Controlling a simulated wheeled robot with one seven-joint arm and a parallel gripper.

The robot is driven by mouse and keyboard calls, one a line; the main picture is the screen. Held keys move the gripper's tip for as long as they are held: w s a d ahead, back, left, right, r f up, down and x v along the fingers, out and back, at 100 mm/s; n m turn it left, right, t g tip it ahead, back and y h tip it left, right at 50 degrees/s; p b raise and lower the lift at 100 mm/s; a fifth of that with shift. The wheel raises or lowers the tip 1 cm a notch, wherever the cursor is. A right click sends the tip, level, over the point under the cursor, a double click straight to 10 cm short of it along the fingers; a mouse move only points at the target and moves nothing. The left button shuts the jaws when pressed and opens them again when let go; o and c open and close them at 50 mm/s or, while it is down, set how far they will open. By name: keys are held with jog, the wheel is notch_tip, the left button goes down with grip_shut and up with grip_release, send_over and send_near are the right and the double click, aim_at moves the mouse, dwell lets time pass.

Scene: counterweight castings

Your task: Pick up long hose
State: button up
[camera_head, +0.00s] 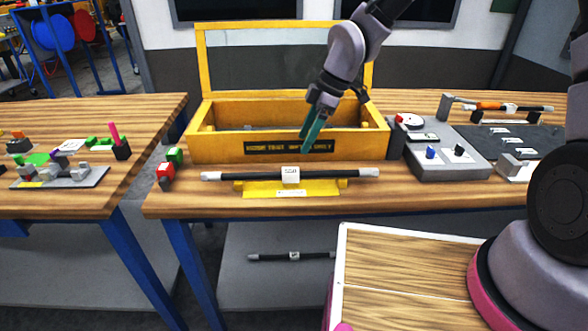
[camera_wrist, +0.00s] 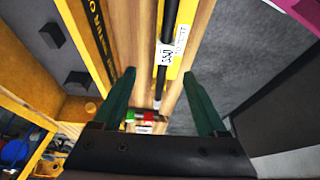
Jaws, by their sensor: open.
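A long black hose (camera_head: 340,173) with grey ends and a white label reading 550 lies level across a yellow stand (camera_head: 250,188) near the table's front edge. In the wrist view the hose (camera_wrist: 169,28) runs up the picture between my fingers, with its label in the middle. My gripper (camera_head: 312,141) has green fingers and is open and empty. It points down in front of the yellow box, above the hose and apart from it. In the wrist view my gripper (camera_wrist: 160,80) straddles the line of the hose.
A yellow box (camera_head: 225,145) with a raised lid stands behind the hose. Red (camera_head: 165,174) and green (camera_head: 175,156) blocks sit left of it. A grey fixture (camera_head: 450,150) is at right. A shorter black hose (camera_head: 275,256) lies on the lower shelf.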

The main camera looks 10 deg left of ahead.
send_over(292, 170)
jog(key=w+d, duration=0.1)
jog(key=d, duration=0.1)
notch_tip(292, 170, down, 4)
jog(key=shift+w+a+f, duration=0.1)
jog(key=shift+w, duration=0.05)
jog(key=x, duration=0.4)
jog(key=shift+s+f, duration=0.1)
jog(key=shift+s, duration=0.3)
jog(key=shift+f, duration=0.45)
grip_shut()
